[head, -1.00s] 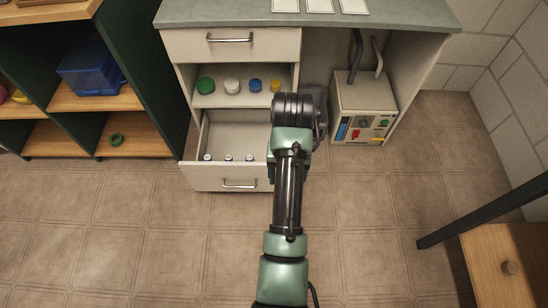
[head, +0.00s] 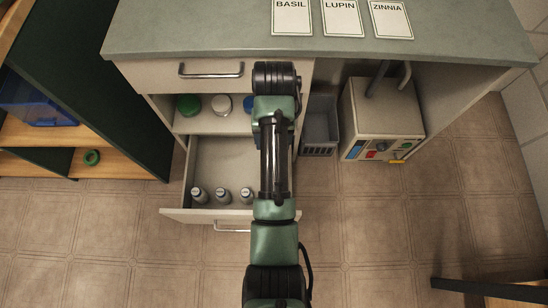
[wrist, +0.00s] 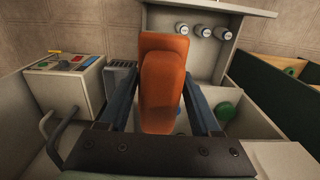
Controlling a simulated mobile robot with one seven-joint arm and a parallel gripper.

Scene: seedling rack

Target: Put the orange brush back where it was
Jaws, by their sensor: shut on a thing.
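In the wrist view an orange block-like thing, which I take for the orange brush (wrist: 162,60), stands between the two blue-grey fingers of my gripper (wrist: 160,88). My gripper is shut on it. Behind it in that view lies the pulled-out lower drawer (wrist: 205,70). In the head view the open drawer (head: 215,160) shows under the bench, with three small grey bottles (head: 222,196) along its front. My arm covers the drawer's right part, and the brush and the fingers are hidden there.
Green (head: 188,105) and white (head: 221,104) jars and a blue one stand on the shelf above the drawer. A grey basket (head: 320,125) and a control box (head: 382,115) stand right of the drawer unit. A closed top drawer (head: 165,72) is above. Floor in front is clear.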

